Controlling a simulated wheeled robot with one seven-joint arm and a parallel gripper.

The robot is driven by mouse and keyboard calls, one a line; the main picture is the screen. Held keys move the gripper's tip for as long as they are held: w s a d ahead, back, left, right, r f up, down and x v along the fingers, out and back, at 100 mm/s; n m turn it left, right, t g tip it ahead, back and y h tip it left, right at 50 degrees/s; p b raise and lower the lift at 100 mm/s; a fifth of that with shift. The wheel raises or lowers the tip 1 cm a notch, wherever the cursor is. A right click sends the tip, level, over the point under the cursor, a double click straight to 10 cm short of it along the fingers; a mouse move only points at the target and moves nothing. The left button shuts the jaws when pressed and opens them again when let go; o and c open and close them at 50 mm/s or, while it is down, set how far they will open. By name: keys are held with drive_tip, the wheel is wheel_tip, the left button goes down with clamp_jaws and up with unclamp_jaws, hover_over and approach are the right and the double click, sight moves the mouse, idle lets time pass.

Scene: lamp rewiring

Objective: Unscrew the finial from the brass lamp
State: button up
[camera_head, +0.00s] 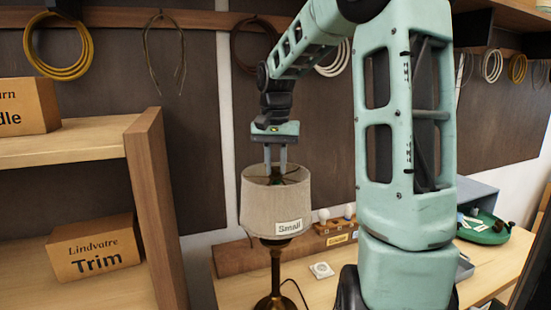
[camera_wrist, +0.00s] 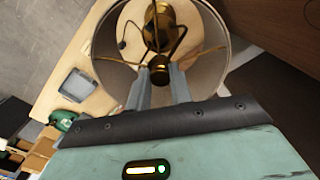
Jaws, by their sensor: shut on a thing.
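The brass lamp (camera_head: 275,276) stands upright on the workbench with a beige fabric shade (camera_head: 262,208) labelled "Small". My gripper (camera_head: 276,170) points straight down into the open top of the shade. In the wrist view my gripper's fingers (camera_wrist: 160,82) are shut on the small brass finial (camera_wrist: 160,69) at the centre of the shade's wire spider. The lamp's brass socket part (camera_wrist: 158,28) shows beyond it inside the shade (camera_wrist: 215,50). In the head view the finial is hidden by the shade and fingers.
The workbench (camera_head: 240,290) holds a wooden rack (camera_head: 335,228) with bulbs, a small white square piece (camera_head: 321,270) and a green tray (camera_head: 484,230). A shelf with a "Trim" box (camera_head: 95,248) stands at left. Cable coils (camera_head: 58,45) hang on the wall behind.

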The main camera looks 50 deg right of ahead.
drive_tip(key=shift+r, duration=0.1)
drive_tip(key=shift+r+n+p, duration=0.2)
drive_tip(key=shift+n+p, duration=0.55)
drive_tip(key=shift+n, duration=0.45)
drive_tip(key=n+p, duration=0.1)
drive_tip(key=n, duration=0.1)
drive_tip(key=shift+n, duration=0.3)
drive_tip(key=n+p, duration=0.1)
drive_tip(key=n, duration=0.2)
drive_tip(key=shift+f, duration=0.2)
drive_tip(key=n+p, duration=0.2)
drive_tip(key=n, duration=0.1)
drive_tip(key=shift+d+r+p, duration=0.1)
drive_tip(key=shift+r+p, duration=0.15)
drive_tip(key=shift+p, duration=0.1)
drive_tip(key=n, duration=0.2)
drive_tip(key=shift+f+n, duration=0.25)
drive_tip(key=shift+n, duration=1.35)
